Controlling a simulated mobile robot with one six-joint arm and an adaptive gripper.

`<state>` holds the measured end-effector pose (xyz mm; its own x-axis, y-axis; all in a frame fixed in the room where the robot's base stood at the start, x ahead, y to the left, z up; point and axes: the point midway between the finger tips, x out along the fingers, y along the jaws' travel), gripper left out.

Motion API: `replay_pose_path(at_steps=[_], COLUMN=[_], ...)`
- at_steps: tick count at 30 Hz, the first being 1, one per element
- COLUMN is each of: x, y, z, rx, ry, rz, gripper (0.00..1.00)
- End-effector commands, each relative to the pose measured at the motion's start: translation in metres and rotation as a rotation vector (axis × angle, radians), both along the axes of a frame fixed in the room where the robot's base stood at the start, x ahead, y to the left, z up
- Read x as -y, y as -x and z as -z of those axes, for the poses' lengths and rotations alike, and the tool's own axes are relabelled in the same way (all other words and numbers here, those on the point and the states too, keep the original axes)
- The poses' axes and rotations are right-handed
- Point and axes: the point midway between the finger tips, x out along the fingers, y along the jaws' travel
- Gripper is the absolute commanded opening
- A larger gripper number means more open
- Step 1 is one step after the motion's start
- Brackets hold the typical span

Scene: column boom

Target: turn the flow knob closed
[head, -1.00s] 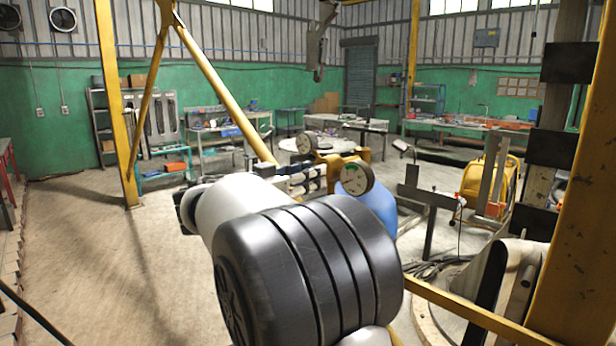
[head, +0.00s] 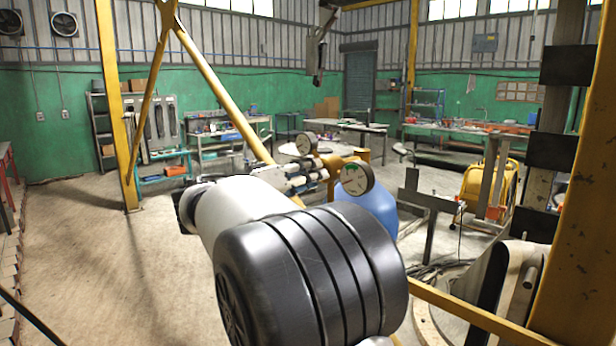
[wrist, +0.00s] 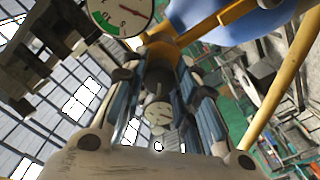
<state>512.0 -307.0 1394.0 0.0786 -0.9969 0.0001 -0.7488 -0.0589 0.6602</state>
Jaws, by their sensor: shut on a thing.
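A yellow regulator body (head: 345,163) with two round gauges stands on a blue tank (head: 375,215). My gripper (head: 322,172) reaches in from the left at the regulator. In the wrist view, the fingers of my gripper (wrist: 160,72) stand on both sides of the flow knob (wrist: 157,82), shut on it. The knob is mostly hidden by the fingers and shadow, so its angle cannot be told.
A yellow diagonal brace (head: 215,85) rises behind my arm. A thick yellow post (head: 575,200) and a low yellow rail (head: 470,315) stand at the right. A dark metal post (head: 428,215) stands right of the tank. The floor at the left is clear.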

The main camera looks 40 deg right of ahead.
Motion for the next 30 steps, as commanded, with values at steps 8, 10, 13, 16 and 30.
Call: replay_pose_path(at_steps=[8,10,13,16,30], x=[0.0001,0.0,0.0,0.0,0.0002], y=[0.0003,0.0005,0.0005,0.0006,0.0007], z=[-0.0015,-0.0016,-0.0018,-0.0021,-0.0012], rx=[-0.262,-0.325,-0.411,-0.486,-0.689], ry=[0.02,0.024,0.03,0.036,0.054], rz=[0.001,0.001,0.001,0.001,0.001], gripper=[0.04,0.04,0.04,0.04,0.04])
